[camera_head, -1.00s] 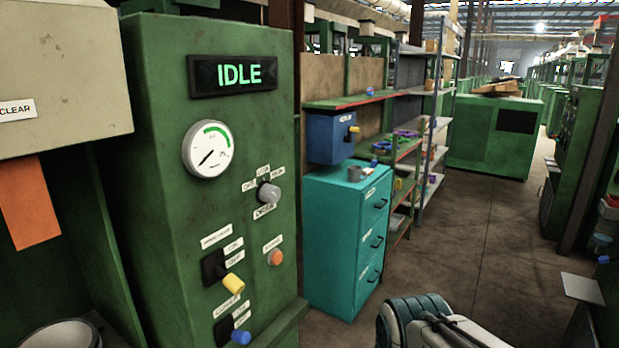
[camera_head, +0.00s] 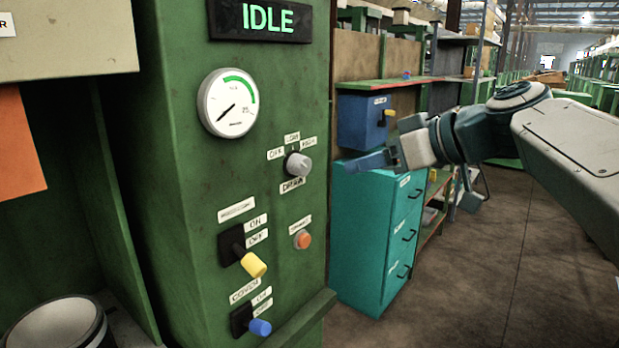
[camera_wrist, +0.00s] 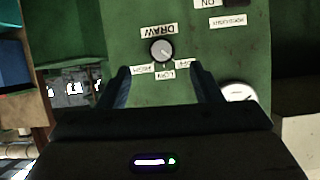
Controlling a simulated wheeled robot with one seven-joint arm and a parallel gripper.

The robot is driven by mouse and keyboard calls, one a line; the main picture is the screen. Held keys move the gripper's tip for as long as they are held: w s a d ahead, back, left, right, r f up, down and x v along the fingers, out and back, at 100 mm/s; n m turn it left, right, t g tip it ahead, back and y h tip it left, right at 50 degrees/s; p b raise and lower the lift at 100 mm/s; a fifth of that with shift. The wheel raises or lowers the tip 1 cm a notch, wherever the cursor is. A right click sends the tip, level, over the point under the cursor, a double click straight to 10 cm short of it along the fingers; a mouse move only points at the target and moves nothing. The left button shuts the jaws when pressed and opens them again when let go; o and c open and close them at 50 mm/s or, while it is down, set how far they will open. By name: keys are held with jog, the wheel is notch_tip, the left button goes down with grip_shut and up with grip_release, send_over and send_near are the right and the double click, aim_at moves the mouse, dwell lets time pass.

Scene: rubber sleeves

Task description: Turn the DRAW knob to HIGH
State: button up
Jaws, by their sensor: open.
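The grey round DRAW knob (camera_head: 298,165) is on the front of the green cabinet (camera_head: 190,200), with OFF, LOW and HIGH labels around its upper side and DRAW below. In the wrist view the knob (camera_wrist: 162,50) appears upside down, ahead of and between my fingers. A faint mark on it seems to point toward the OFF side, but it is too small to be sure. My gripper (camera_head: 372,160) is open and empty, to the right of the knob and apart from it. In the wrist view my gripper (camera_wrist: 165,82) shows both fingers spread.
The display (camera_head: 260,20) reads IDLE above a round gauge (camera_head: 228,103) with its needle low. Below the knob are an orange button (camera_head: 302,240), a yellow-handled switch (camera_head: 252,264) and a blue-handled switch (camera_head: 259,327). A teal drawer cabinet (camera_head: 370,240) stands to the right.

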aim_at(306, 165)
jog(key=shift+n+y, duration=0.3)
jog(key=shift+n, duration=0.1)
jog(key=x, duration=0.4)
jog(key=r+x, duration=0.1)
jog(key=x, duration=0.4)
jog(key=p+x, duration=0.1)
jog(key=x, duration=0.3)
jog(key=shift+w+a+r, duration=0.25)
jog(key=shift+w+a, duration=0.1)
jog(key=shift+w, duration=0.2)
jog(key=c, duration=1)
